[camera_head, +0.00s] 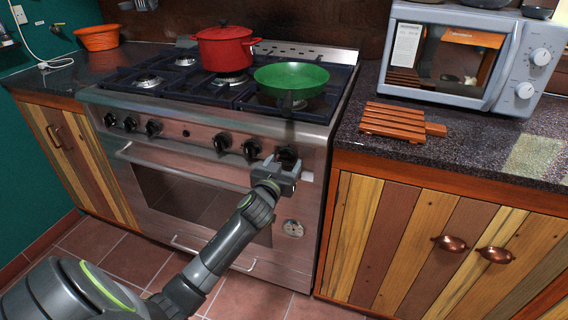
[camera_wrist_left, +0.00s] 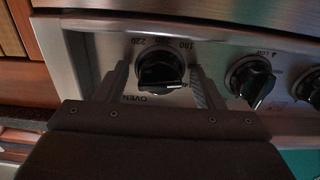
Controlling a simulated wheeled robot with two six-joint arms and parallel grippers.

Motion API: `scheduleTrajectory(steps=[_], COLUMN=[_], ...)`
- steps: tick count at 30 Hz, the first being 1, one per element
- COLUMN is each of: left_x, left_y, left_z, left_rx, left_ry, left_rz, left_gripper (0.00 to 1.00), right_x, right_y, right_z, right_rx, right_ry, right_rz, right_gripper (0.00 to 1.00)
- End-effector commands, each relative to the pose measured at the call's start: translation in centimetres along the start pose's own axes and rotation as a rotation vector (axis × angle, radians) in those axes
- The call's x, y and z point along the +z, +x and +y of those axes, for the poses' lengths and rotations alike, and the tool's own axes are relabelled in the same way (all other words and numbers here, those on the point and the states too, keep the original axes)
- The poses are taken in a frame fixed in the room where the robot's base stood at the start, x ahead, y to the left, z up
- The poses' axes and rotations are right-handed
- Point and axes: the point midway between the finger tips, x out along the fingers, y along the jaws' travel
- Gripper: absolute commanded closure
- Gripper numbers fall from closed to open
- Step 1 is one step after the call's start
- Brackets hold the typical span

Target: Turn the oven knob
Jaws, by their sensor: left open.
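The oven knob (camera_wrist_left: 160,72) is a black round dial with a raised grip bar, under printed temperature numbers and beside the label OVEN in the left wrist view. In the head view the oven knob (camera_head: 287,154) is at the right end of the stove's front panel, partly behind my gripper. My left gripper (camera_head: 281,168) is open in front of it. In the left wrist view its two fingers (camera_wrist_left: 158,88) stand on either side of the knob; I cannot tell whether they touch it. My right gripper does not show.
The stove (camera_head: 205,128) has several other black knobs; one (camera_wrist_left: 251,80) sits close beside the oven knob. The oven door handle (camera_head: 185,166) runs below. A red pot (camera_head: 224,50) and green pan (camera_head: 291,79) stand on top. A wooden cabinet (camera_head: 400,235) adjoins at right.

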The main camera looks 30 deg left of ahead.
Motion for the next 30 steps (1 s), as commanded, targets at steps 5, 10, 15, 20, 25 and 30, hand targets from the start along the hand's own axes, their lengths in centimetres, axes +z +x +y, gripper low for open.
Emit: scheduleTrajectory(steps=[5,10,15,20,25,30], left_x=[0.0,0.0,0.0,-0.1,-0.1,-0.2], left_y=[0.0,0.0,0.0,0.0,0.0,0.0], left_z=[0.0,0.0,0.0,0.0,0.0,-0.1], left_rx=[0.0,0.0,0.0,0.0,-0.001,-0.001], left_ry=[0.0,0.0,0.003,0.029,0.106,0.234], left_rz=[0.0,0.0,0.0,0.0,0.0,-0.001], left_gripper=[0.53,0.75,0.82,0.82,0.82,0.82], right_x=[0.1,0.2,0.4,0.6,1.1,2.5], right_y=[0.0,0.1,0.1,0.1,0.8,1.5], right_z=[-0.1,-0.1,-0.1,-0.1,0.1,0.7], right_rx=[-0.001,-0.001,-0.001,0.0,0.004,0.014], right_ry=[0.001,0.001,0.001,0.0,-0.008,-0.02], right_rz=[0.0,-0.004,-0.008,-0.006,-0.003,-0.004], right_gripper=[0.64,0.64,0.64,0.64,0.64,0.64])
